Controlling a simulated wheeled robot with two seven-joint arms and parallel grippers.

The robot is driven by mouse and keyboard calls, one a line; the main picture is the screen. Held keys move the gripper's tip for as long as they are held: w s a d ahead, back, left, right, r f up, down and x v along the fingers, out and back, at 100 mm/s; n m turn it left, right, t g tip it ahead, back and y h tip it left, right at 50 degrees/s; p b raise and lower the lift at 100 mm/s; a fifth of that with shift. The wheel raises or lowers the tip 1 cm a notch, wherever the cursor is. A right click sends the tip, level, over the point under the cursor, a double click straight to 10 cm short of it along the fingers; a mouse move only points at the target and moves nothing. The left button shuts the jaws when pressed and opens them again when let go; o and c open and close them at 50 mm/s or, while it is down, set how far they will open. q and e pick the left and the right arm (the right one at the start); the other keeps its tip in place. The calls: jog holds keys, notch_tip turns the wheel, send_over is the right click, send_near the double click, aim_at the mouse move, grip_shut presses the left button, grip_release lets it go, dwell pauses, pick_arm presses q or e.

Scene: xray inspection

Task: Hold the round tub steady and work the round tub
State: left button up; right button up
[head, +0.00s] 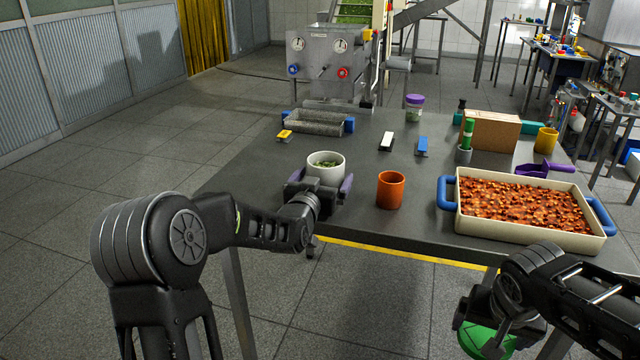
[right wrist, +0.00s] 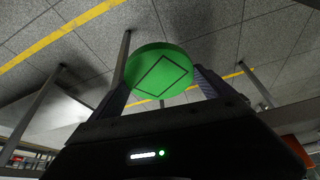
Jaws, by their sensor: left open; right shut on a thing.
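The round tub (head: 325,172) is white, open at the top and holds green leafy stuff. It stands upright near the front left edge of the grey table. My left gripper (head: 321,182) is open, with its fingers on either side of the tub; I cannot tell whether they touch it. My right gripper (head: 484,322) is shut on a green round lid (head: 487,341), low in front of the table's front edge. The lid also shows in the right wrist view (right wrist: 160,72), between the two fingers, with a dark square outline on its face.
An orange cup (head: 390,189) stands just right of the tub. A cream tray (head: 480,229) of reddish food with blue handles fills the front right. Behind are a grey metal tray (head: 318,128), a purple-lidded jar (head: 414,112) and a cardboard box (head: 491,131). The table's middle is fairly clear.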

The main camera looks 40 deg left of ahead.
pick_arm(q)
jog(key=shift+r, duration=0.15)
pick_arm(e)
jog(key=shift+r, duration=0.2)
pick_arm(q)
jog(key=v, duration=1.2)
pick_arm(e)
jog(key=shift+f, duration=0.3)
